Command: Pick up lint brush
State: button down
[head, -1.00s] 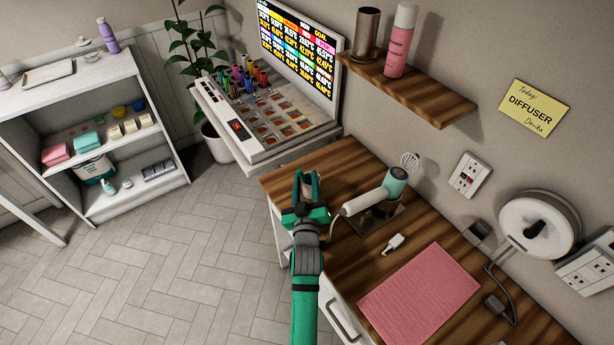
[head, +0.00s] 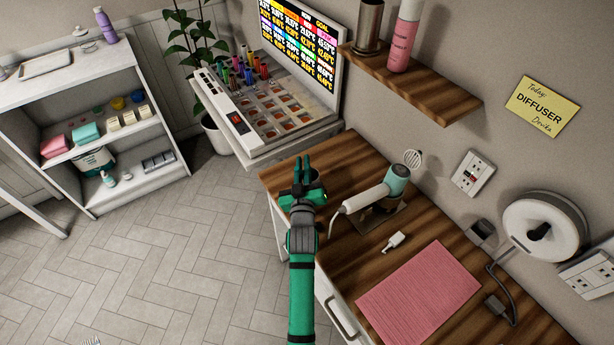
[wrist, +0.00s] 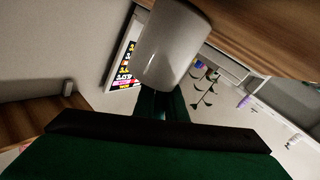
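A small white piece with a narrow tip (head: 393,241) lies on the wooden desk between the hair dryer and the pink mat. It may be the lint brush, but it is too small to tell. My green gripper (head: 302,168) is over the desk's far left end, well away from that piece. Its two fingers point up in the head view with a narrow gap between them.
A hair dryer (head: 385,185) rests on its stand on the desk, right of my gripper. A pink mat (head: 420,292) lies nearer. A wall shelf (head: 430,95) hangs above. A colour tray (head: 265,120) stands beyond the desk. A small striped thing (head: 91,341) is cut off at the lower left.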

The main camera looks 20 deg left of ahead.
jog(key=shift+d, duration=0.1)
jog(key=shift+r, duration=0.1)
notch_tip(320, 180, up, 10)
jog(key=shift+w, duration=0.15)
dwell(0.4)
